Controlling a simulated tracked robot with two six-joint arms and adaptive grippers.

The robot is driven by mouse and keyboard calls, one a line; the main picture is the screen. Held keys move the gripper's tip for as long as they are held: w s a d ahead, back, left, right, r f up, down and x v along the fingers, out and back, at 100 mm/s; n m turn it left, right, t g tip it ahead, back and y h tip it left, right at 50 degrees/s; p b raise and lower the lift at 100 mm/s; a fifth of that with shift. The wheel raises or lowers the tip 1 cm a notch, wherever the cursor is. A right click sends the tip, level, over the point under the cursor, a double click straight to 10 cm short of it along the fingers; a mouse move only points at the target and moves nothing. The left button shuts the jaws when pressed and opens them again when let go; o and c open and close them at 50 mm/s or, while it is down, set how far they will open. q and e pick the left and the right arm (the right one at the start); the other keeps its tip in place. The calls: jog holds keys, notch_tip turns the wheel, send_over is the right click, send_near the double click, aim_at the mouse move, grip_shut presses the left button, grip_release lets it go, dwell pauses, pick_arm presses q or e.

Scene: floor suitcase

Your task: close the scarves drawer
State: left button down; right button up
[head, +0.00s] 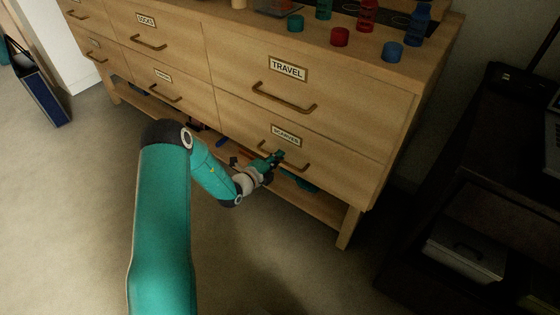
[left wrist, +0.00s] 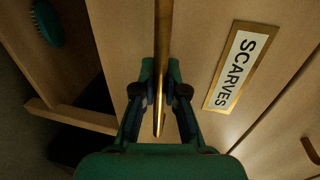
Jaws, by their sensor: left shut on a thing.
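The scarves drawer (head: 335,155) is the lower right drawer of a wooden dresser. Its front looks flush with the drawers around it in the head view. Its label reads SCARVES (left wrist: 232,66) in the left wrist view. My left gripper (head: 276,157) is at the left part of its brass handle (head: 296,166). In the left wrist view my left gripper (left wrist: 160,92) has its fingers on both sides of the handle bar (left wrist: 164,40), shut on it. My right gripper is not in view.
The TRAVEL drawer (head: 300,88) is directly above. Bottles and coloured caps (head: 340,37) stand on the dresser top. An open shelf (head: 310,200) runs below the drawers. A dark shelf unit (head: 470,200) stands at the right. The floor in front is clear.

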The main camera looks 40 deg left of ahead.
pick_arm(q)
jog(key=shift+w, duration=0.15)
jog(key=c, duration=1.3)
grip_release()
jog(key=shift+w+f, duration=0.15)
jog(key=shift+o, duration=0.5)
jog(key=shift+s, duration=0.2)
jog(key=v, duration=1.2)
